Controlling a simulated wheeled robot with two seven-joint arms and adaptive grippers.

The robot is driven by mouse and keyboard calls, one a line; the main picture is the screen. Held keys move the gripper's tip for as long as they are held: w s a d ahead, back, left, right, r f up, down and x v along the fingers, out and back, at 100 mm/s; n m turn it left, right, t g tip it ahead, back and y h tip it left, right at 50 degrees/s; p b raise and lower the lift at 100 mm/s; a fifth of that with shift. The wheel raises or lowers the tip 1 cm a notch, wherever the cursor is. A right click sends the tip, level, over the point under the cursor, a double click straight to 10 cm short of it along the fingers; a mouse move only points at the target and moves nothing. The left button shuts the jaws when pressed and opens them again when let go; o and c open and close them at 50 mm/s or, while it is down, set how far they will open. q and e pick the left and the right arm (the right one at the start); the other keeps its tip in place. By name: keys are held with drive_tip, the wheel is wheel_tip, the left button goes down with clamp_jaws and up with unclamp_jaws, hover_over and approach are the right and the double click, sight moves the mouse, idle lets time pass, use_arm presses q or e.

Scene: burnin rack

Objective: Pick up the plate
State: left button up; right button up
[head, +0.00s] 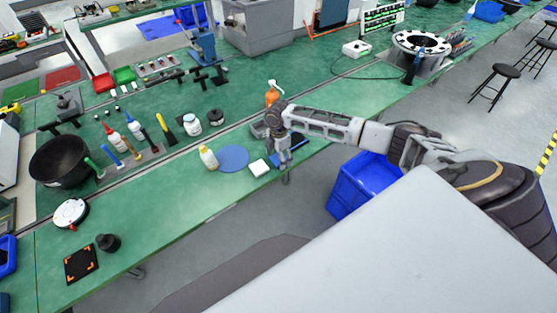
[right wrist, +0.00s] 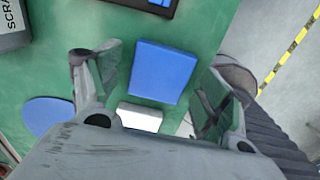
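A flat round blue disc (head: 232,158), plate-like, lies on the green bench near its front edge. It also shows at the left of the right wrist view (right wrist: 46,115). A flat blue rectangular piece (right wrist: 163,72) lies on the bench between the spread fingers of my right gripper (right wrist: 155,85). Its edge shows beside my right gripper (head: 284,158) in the head view (head: 299,142). I cannot tell which blue piece is the plate. My right gripper is open, pointing down, with nothing gripped; its height above the bench is unclear. My left gripper is out of view.
A white block (head: 259,168) lies between the disc and my right gripper. A cream bottle (head: 208,158) stands beside the disc, and an orange bottle (head: 272,94) stands behind my gripper. A blue bin (head: 362,187) is below the bench edge. The front bench strip at left is mostly clear.

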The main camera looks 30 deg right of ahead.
drive_tip(key=c, duration=0.9)
drive_tip(key=shift+r, duration=0.2)
wheel_tip(320, 180, up, 10)
drive_tip(key=shift+f+b, duration=0.15)
drive_tip(key=shift+b, duration=0.3)
